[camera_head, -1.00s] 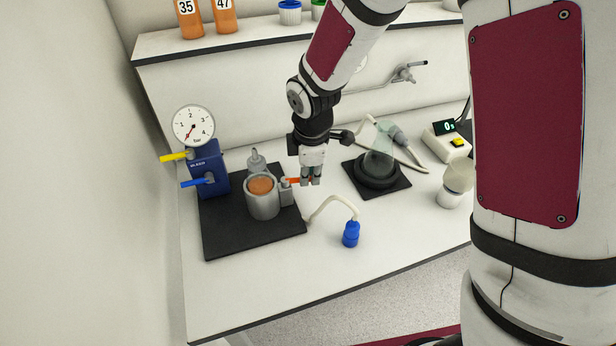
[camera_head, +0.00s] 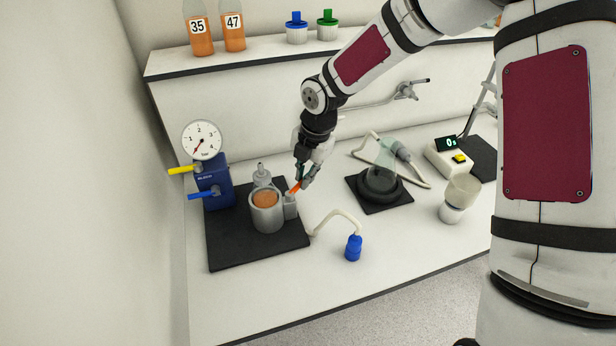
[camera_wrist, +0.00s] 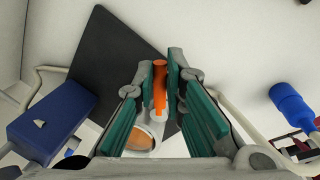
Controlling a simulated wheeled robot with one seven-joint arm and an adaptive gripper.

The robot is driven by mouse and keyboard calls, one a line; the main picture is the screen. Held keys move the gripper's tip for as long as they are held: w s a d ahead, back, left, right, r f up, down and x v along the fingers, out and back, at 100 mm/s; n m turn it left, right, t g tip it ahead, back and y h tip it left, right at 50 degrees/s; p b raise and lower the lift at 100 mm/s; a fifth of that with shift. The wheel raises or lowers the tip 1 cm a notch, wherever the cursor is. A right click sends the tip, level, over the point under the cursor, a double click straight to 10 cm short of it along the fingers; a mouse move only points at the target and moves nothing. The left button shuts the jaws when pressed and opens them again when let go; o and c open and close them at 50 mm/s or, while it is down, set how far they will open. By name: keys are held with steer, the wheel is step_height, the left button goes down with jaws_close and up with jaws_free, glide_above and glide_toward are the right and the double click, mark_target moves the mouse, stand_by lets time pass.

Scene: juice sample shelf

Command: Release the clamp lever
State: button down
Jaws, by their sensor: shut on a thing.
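The clamp lever is a short orange bar (camera_head: 294,188) on the right side of the grey metal cup (camera_head: 267,212), which holds orange-brown content and stands on a black mat (camera_head: 226,252). The lever points up and to the right in the head view. My gripper (camera_head: 304,182) is at the lever's outer end, shut on it. In the wrist view the orange lever (camera_wrist: 160,88) lies between the two green-padded fingers (camera_wrist: 161,100), with the cup's round opening (camera_wrist: 142,137) below it.
A blue block (camera_head: 215,184) with a pressure gauge (camera_head: 202,140) and yellow and blue handles stands left of the cup. A hose with a blue fitting (camera_head: 353,248) lies to the right. A black-based glass funnel (camera_head: 379,187) stands further right. The front of the table is clear.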

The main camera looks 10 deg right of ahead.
steer(key=shift+w+a+n, duration=0.3)
steer(key=shift+n, duration=0.5)
steer(key=c, duration=1.7)
jaws_free()
steer(key=shift+o, duration=0.2)
step_height(320, 180, up, 12)
steer(key=s+d, duration=0.1)
steer(key=d, duration=0.1)
steer(key=shift+s+f, duration=0.15)
